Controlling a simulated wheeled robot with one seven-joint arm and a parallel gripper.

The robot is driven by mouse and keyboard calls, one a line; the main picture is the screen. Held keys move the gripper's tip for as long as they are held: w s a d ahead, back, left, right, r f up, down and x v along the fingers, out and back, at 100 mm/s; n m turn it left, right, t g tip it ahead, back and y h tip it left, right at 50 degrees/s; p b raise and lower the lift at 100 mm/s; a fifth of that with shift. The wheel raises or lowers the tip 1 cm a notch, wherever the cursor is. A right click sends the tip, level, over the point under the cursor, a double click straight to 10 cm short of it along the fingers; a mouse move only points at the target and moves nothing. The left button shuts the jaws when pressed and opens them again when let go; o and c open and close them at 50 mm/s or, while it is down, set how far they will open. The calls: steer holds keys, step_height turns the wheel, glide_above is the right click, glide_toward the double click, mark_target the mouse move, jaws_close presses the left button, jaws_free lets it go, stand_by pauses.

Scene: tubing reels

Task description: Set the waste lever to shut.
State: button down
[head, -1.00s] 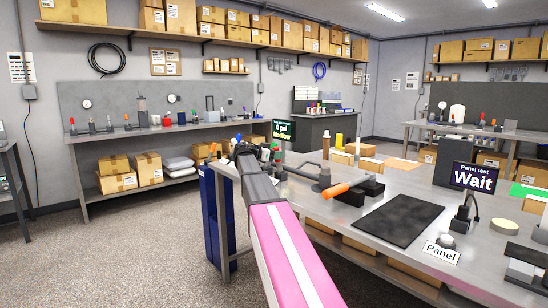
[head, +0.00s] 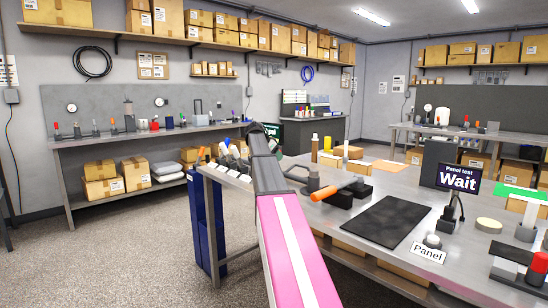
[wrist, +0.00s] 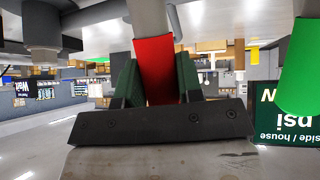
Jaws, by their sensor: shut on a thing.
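A red lever handle (wrist: 155,62) stands between the two green-padded fingers of my gripper (wrist: 157,84) in the wrist view. The gripper is shut on it. No label on this handle is readable, so I cannot tell from the pictures whether it is the waste lever. A green handle (wrist: 301,68) hangs apart to the right in the wrist view. In the head view my arm hides the gripper and the red handle at the near bench's left end.
The near bench (head: 385,262) carries an orange-handled lever (head: 333,190), a black mat (head: 387,221) and a sign reading "Wait" (head: 458,177). Several coloured handles (head: 232,152) stand left of my arm. A green sign with "psi" (wrist: 285,118) is close beside the gripper.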

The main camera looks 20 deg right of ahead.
steer(key=shift+d, duration=0.1)
stand_by(0.4)
steer(key=c, duration=0.8)
jaws_free()
steer(key=shift+w+f, duration=0.1)
steer(key=v, duration=1)
steer(key=shift+r, duration=0.45)
